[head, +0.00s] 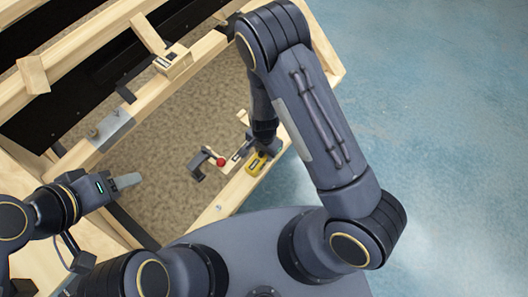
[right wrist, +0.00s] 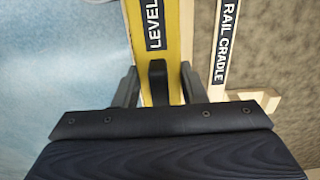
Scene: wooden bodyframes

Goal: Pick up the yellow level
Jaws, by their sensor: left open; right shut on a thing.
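The yellow level (head: 254,168) lies by the front wooden rail in the head view, mostly hidden under my right gripper (head: 264,148). In the right wrist view the yellow level (right wrist: 151,50) runs up the middle with a dark "LEVEL" label. My right gripper (right wrist: 157,88) has one finger on each side of the level and is shut on it. Whether the level is lifted or still resting on something I cannot tell. My left gripper (head: 128,181) is open and empty over the left part of the frame.
A pale wooden strip labelled "RAIL CRADLE" (right wrist: 225,50) lies right beside the level. In the head view a dark clamp-like tool (head: 197,168) with a red knob (head: 220,162) is close by. A small labelled wooden block (head: 173,62) sits on the far rail. Blue floor is clear at right.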

